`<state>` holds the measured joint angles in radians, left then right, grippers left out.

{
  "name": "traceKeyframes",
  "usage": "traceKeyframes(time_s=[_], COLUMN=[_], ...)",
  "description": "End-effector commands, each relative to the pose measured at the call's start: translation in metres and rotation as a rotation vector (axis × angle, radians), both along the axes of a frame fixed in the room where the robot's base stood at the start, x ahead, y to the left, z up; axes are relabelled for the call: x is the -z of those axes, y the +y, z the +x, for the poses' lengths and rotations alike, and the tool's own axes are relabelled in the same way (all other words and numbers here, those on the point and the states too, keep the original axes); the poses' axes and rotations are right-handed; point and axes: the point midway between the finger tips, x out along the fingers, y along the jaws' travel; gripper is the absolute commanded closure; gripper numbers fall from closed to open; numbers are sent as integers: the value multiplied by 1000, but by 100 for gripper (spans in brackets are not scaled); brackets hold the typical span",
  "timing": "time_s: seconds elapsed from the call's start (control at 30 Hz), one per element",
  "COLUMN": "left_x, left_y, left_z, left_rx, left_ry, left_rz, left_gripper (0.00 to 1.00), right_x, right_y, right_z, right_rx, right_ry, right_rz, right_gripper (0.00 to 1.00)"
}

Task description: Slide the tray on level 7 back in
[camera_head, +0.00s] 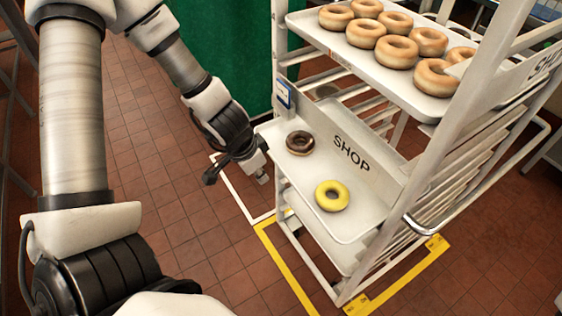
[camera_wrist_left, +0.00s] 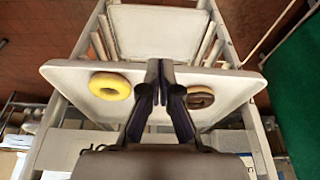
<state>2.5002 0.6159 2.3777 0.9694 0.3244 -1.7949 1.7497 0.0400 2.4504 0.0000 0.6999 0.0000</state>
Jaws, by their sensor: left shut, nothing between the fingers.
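A white tray (camera_head: 355,205) marked SHOP sticks out of the rack toward my left arm, below the tray of many doughnuts. It holds a chocolate doughnut (camera_head: 299,142) and a yellow doughnut (camera_head: 332,195). Its level number is not readable. My left gripper (camera_head: 262,176) is shut and empty, close to the tray's left outer edge. I cannot tell whether it touches. In the left wrist view, the shut fingers (camera_wrist_left: 158,70) appear over the middle of the tray (camera_wrist_left: 72,77), between the yellow doughnut (camera_wrist_left: 109,86) and the chocolate one (camera_wrist_left: 200,97). My right gripper is out of view.
The rack's white frame (camera_head: 455,125) stands within yellow and white floor markings. An upper tray (camera_head: 437,108) carries several glazed doughnuts. Another pale tray or shelf (camera_head: 325,243) lies below the protruding tray. A green panel (camera_head: 225,45) stands behind. Tiled floor left of the rack is clear.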

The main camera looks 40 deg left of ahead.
Motion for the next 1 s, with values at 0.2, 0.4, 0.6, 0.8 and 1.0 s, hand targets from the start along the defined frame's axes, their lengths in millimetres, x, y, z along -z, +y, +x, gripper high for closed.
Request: traceKeyframes(time_s=[0.2,0.4,0.6,0.8,1.0], left_x=[29,74,98,94,94], left_y=[-2,-7,-13,-23,-25], left_z=[7,19,37,61,65], left_rx=[3,4,6,4,3], left_ry=[-4,-3,-4,-2,-1], left_rz=[5,6,11,7,4], left_gripper=[100,100,100,100,100], right_x=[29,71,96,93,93], right_y=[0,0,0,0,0], right_z=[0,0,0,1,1], right_rx=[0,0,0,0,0], right_ry=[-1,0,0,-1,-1], right_rz=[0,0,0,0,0], right_gripper=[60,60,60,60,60])
